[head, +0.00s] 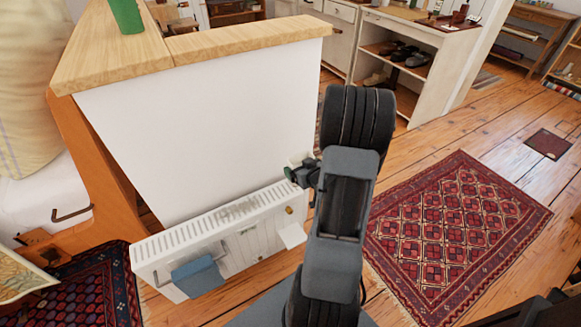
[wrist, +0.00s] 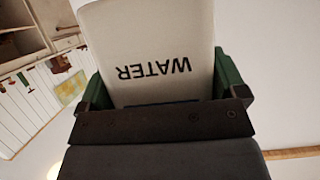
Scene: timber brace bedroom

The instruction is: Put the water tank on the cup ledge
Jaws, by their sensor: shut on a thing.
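The water tank (wrist: 150,35) is a pale white container marked WATER, which reads upside down in the wrist view. My gripper (wrist: 163,88) is shut on it, with one green-padded finger at each side. In the head view my gripper (head: 303,172) is mostly hidden behind my arm, and a small pale part of the tank (head: 298,158) shows beside it. Both are in front of the white half wall, above the radiator. The half wall's wooden top (head: 230,41) carries a green cup-like object (head: 127,15). I cannot tell for certain whether this top is the cup ledge.
A white radiator (head: 225,226) stands below, with a blue cloth (head: 197,276) and a small white shelf (head: 292,236) on its front. An orange wooden frame (head: 92,185) is at left. A red rug (head: 455,229) lies on open floor at right. A shoe cabinet (head: 420,88) stands behind.

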